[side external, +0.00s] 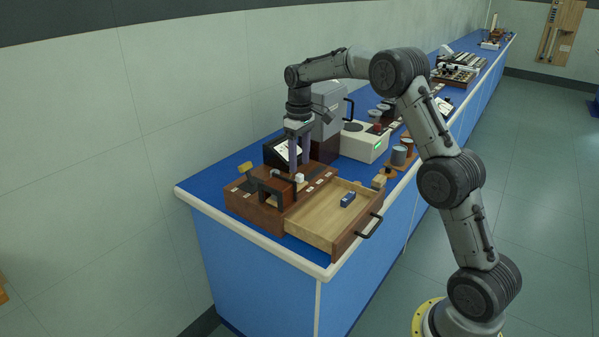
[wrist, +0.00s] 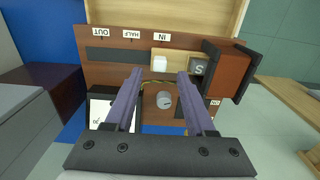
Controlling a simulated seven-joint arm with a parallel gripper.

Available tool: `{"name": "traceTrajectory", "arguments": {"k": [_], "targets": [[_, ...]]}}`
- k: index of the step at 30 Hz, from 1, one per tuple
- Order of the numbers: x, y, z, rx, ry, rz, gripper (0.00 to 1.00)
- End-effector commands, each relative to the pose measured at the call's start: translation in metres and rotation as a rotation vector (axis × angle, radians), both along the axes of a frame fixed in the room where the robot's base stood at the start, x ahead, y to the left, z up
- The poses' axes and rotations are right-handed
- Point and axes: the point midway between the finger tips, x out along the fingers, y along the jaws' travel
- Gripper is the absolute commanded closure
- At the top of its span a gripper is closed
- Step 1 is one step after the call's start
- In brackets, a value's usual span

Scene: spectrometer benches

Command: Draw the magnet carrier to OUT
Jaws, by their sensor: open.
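The magnet carrier (wrist: 174,64) is a pale block with a white knob (wrist: 159,64) at the right end of a dark slot (wrist: 112,55), below the IN label. OUT and HALF labels lie to its left. In the side view my gripper (side external: 298,170) is low over the wooden bench unit, close above the white knob (side external: 299,177). Contact cannot be told.
An open drawer (side external: 315,214) with a blue block (side external: 347,200) juts from the unit. A dark bridge-shaped piece (side external: 272,187) stands beside the knob; a reddish-brown block with black ends (wrist: 232,70) rises at right in the wrist view. A grey dial (wrist: 165,101) lies below the slot.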

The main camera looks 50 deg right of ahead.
Motion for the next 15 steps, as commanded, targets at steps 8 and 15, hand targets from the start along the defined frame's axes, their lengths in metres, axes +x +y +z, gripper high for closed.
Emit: {"name": "traceTrajectory", "arguments": {"k": [8, 15], "targets": [[0.0, 0.0, -0.036, 0.001, 0.002, 0.0, 0.45], [0.0, 0.0, -0.043, 0.0, 0.0, 0.0, 0.45]]}}
